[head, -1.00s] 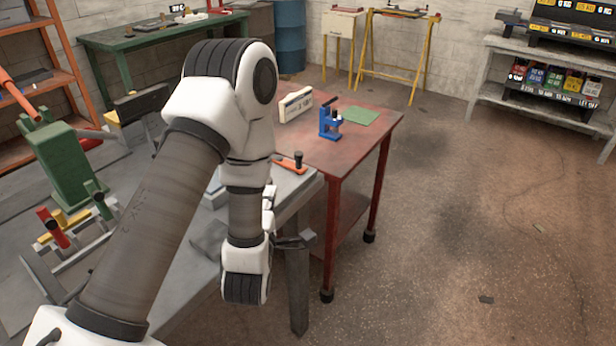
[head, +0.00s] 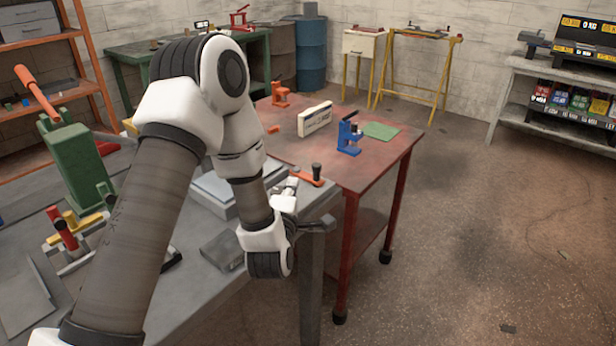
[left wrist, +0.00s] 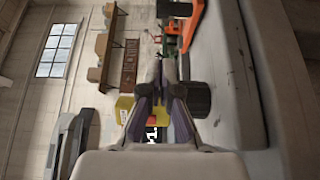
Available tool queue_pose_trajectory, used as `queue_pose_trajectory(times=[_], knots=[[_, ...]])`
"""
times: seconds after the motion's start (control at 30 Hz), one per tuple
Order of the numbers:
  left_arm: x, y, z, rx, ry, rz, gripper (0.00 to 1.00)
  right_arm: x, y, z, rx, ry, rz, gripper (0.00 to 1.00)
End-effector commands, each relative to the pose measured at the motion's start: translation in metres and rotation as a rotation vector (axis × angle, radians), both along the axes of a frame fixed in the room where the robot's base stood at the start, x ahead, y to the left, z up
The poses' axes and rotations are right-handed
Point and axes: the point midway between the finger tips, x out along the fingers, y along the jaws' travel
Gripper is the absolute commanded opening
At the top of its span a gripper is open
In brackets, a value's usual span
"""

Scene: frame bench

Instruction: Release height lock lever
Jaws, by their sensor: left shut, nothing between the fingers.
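An orange lever (head: 305,177) with an upright black knob (head: 317,169) sits at the far corner of the grey bench (head: 190,285). My left gripper (head: 291,185) is just left of and below the lever in the head view, partly hidden by my own wrist. In the left wrist view its dark fingers (left wrist: 160,68) are closed together and empty. A dark cylinder (left wrist: 198,99), which looks like the knob, shows right of the fingers there. I cannot tell whether they touch. My right gripper is not in view.
A red table (head: 370,175) beyond the bench carries a blue press (head: 349,137), a white block (head: 315,119) and a green mat (head: 381,131). A green machine with an orange handle (head: 38,94) stands at left. Open floor lies to the right.

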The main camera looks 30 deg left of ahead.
Motion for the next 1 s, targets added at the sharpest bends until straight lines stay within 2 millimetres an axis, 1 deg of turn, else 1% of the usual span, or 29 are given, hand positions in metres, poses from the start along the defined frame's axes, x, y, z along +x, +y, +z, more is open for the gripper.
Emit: queue_pose_trajectory(times=[0.03, 0.1, 0.2, 0.33, 0.47, 0.77, 1.0], knots=[[0.01, 0.005, 0.003, 0.0, -0.002, 0.002, 0.0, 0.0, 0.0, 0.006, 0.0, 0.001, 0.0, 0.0], [0.024, 0.012, 0.004, 0.0, -0.003, 0.002, 0.0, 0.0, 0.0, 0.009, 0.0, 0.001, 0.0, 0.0], [0.042, 0.004, 0.003, 0.004, 0.0, -0.004, 0.0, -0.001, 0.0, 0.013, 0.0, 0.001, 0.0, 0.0], [0.056, -0.001, 0.001, 0.003, 0.001, -0.002, 0.0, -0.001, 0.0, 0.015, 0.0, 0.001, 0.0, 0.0], [0.061, -0.003, 0.0, 0.0, 0.0, -0.001, 0.0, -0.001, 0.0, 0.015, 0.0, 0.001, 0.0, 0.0], [0.061, -0.003, 0.0, 0.0, 0.001, 0.001, 0.0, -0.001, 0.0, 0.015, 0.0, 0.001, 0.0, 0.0], [0.067, -0.002, -0.001, 0.001, -0.002, 0.025, 0.0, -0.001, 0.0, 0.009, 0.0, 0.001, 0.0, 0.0]])
